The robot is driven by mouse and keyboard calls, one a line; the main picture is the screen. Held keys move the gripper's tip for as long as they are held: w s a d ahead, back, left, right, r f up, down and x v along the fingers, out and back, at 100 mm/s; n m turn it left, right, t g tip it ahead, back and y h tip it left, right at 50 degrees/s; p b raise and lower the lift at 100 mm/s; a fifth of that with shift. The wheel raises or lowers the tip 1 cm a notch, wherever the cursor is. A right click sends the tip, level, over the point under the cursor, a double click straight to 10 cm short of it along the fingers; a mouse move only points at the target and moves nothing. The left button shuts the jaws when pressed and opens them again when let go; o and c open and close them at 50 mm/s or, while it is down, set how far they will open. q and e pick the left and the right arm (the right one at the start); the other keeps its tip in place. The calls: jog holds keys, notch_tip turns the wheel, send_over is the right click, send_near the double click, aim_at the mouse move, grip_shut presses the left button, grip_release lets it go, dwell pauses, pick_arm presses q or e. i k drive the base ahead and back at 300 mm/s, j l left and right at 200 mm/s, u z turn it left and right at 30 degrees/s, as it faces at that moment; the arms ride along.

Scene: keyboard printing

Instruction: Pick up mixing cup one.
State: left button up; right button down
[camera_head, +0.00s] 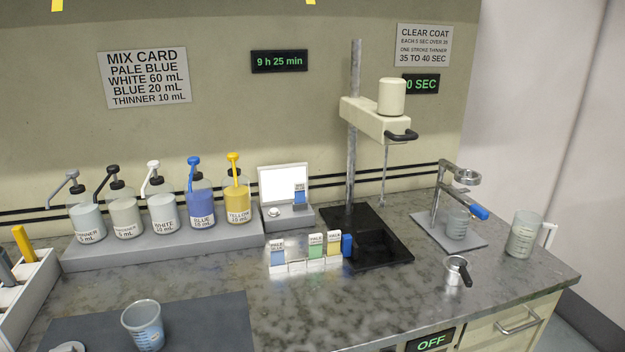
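A clear mixing cup (143,325) with blue markings stands upright on the dark mat (222,318) at the lower left. I see no "one" label on it. A second clear cup (457,224) stands on the metal stand's base plate at the right. A larger clear jug (521,238) with a white handle stands near the right end of the counter. Neither of my grippers is in view, and nothing is holding any of the cups.
Several pump bottles, including the blue one (200,206), stand on a grey step (165,248). The mixer stand (354,150) has a black base. Small sample cards (316,247) and a small metal cup (457,270) sit in front. A white rack (28,290) is at left.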

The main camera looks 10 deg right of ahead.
aim_at(143, 319)
jog(key=i+z, duration=0.2)
jog(key=i, duration=0.35)
jog(key=i+j+z, duration=0.15)
jog(key=i, duration=0.4)
jog(key=k+j+u, duration=0.1)
jog(key=j+u, duration=0.2)
jog(key=u, duration=0.2)
jog(key=j+u, duration=0.35)
jog(key=u, duration=0.15)
jog(key=k+z, duration=0.15)
